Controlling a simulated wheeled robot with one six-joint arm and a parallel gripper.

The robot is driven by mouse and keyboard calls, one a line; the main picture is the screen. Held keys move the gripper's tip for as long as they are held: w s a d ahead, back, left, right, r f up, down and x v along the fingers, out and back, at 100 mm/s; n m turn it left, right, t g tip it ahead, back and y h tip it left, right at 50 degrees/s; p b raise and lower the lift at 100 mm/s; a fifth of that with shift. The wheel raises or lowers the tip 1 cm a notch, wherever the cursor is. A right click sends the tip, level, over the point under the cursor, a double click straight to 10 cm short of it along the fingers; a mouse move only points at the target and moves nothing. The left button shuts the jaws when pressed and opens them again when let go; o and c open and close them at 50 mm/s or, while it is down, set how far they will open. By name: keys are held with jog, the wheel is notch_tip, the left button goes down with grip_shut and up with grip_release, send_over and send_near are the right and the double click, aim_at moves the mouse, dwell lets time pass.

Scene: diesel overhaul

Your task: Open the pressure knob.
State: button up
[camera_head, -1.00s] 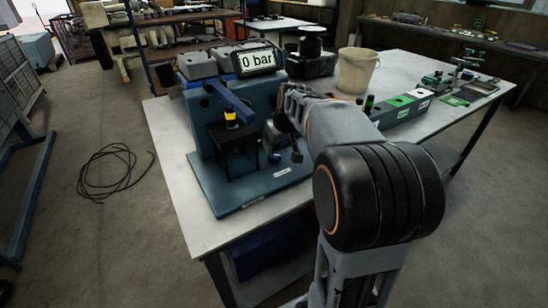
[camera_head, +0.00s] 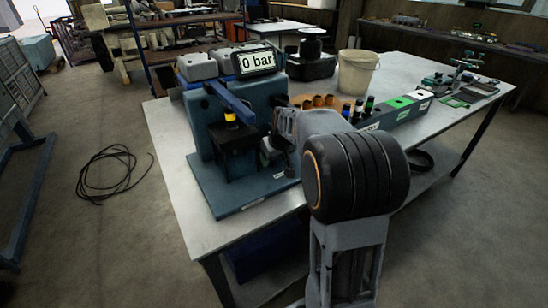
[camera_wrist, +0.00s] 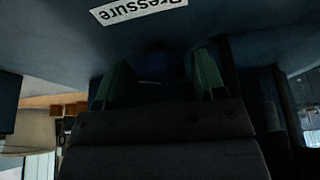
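The blue test machine (camera_head: 225,195) stands on the near part of the table, with a display (camera_head: 256,61) reading "0 bar". In the wrist view, a white "Pressure" label (camera_wrist: 139,10) appears upside down on the machine's base. A dark blue rounded knob (camera_wrist: 157,64) lies just below the label in the picture, dim and partly hidden by my gripper. My gripper (camera_wrist: 160,80) has its two green fingers apart, one on each side of the knob; no firm contact is visible. In the head view, my gripper (camera_head: 270,155) is low beside the machine and covers the knob.
A blue lever (camera_head: 228,100) sticks out from the machine above a black block with a yellow-topped part (camera_head: 230,117). Orange-brown cylinders (camera_head: 318,101), dark bottles (camera_head: 358,108), a coloured tray (camera_head: 400,106) and a pale bucket (camera_head: 357,72) stand behind my arm. The table's front edge is close.

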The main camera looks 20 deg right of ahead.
jog(key=c, duration=0.8)
jog(key=shift+o, duration=0.2)
jog(key=n+y+b, duration=0.1)
jog(key=n, duration=0.1)
jog(key=shift+n, duration=0.4)
jog(key=shift+d+n+g+y+b, duration=0.1)
jog(key=shift+n+g+y+b, duration=0.25)
jog(key=shift+n, duration=0.7)
jog(key=shift+n+g+y+b, duration=0.15)
jog(key=shift+n+y+b, duration=0.35)
jog(key=shift+n, duration=0.55)
jog(key=o, duration=0.9)
jog(key=shift+r, duration=0.1)
